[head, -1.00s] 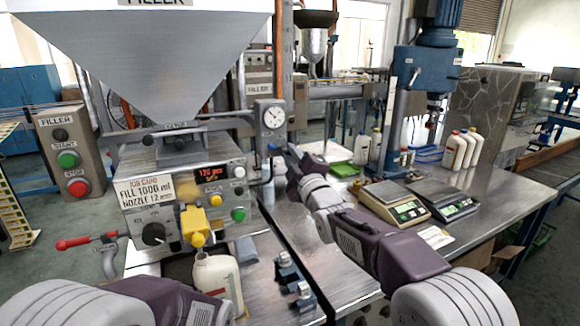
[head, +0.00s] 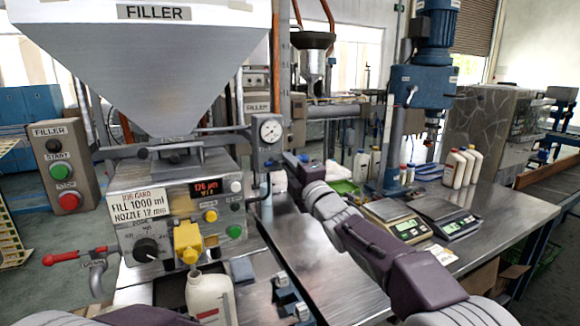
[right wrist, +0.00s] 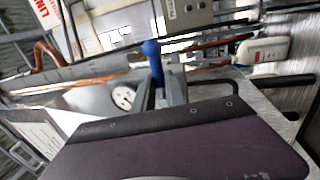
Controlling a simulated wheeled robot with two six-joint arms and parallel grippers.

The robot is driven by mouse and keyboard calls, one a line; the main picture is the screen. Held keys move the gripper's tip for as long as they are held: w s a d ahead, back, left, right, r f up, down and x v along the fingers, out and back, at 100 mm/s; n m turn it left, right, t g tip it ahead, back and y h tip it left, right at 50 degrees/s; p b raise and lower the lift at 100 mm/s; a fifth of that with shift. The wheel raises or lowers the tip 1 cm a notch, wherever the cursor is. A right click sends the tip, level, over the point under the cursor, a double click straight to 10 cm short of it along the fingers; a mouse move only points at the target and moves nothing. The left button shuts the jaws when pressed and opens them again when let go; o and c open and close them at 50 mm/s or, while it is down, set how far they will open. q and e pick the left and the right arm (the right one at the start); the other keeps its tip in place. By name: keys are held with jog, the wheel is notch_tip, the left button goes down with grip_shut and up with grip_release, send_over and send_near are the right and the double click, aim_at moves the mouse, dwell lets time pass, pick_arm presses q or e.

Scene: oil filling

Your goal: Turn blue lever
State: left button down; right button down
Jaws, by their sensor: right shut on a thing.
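The blue lever (right wrist: 152,58) shows in the right wrist view as a blue handle standing up between the fingers of my right gripper (right wrist: 167,88). The gripper is shut on it. In the head view my right gripper (head: 290,163) reaches in beside the filler's right post, just right of and below the round gauge (head: 270,130). The arm and wrist cover much of the lever there, so its angle is hard to tell. Only part of my left arm shows at the bottom edge, and its gripper is out of view.
The filler panel (head: 150,214) has a yellow nozzle (head: 187,241) above a white jug (head: 211,299). A red-handled lever (head: 62,257) sticks out left. Two scales (head: 397,221) and several white bottles (head: 462,167) stand on the right bench. A start/stop box (head: 62,168) is at left.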

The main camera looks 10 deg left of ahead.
jog(key=c, duration=1.4)
grip_release()
jog(key=b+v, duration=0.3)
jog(key=v, duration=0.6)
jog(key=shift+d, duration=0.15)
